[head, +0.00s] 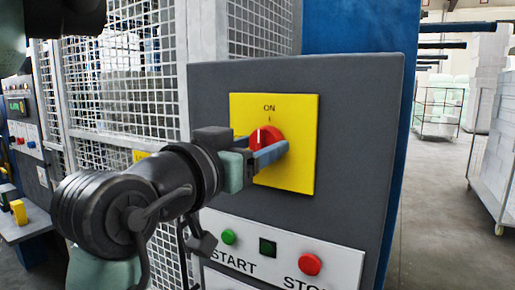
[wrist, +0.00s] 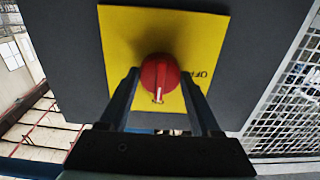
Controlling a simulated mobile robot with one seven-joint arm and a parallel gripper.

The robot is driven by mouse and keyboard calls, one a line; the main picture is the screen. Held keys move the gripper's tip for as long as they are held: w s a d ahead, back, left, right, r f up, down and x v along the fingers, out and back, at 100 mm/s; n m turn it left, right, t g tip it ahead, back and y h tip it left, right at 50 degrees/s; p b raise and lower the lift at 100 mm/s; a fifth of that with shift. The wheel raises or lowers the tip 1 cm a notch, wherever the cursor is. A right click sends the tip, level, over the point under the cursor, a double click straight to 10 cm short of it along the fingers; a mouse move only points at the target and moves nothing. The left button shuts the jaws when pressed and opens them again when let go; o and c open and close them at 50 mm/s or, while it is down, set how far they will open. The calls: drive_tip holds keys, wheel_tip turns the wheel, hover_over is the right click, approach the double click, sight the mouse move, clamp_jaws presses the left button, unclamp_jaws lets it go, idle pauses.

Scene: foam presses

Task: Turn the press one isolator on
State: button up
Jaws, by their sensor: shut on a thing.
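The isolator is a red rotary knob (head: 265,139) on a yellow plate (head: 302,170), fixed to a dark grey panel. "ON" and a short line are printed above the knob. My gripper (head: 270,153) reaches in from the left, its fingers across the knob. In the wrist view, the fingers (wrist: 160,98) are shut on the red knob (wrist: 158,72), one on each side. There the picture is upside down, and "OFF" stands right of the knob. The knob's white mark is at its bottom there, away from "OFF". In the head view the mark looks roughly upright, on the ON side.
Below the plate are a green START button (head: 229,237), a dark green square (head: 267,247) and a red STOP button (head: 309,264). A mesh guard (head: 125,80) stands left of the panel (head: 350,130). Open floor (head: 435,200) lies to the right.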

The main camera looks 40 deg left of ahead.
drive_tip(key=shift+f, duration=0.1)
drive_tip(key=o, duration=1.4)
drive_tip(key=shift+c, duration=0.2)
drive_tip(key=b+v, duration=0.4)
drive_tip(key=v, duration=0.9)
drive_tip(key=shift+a, duration=0.1)
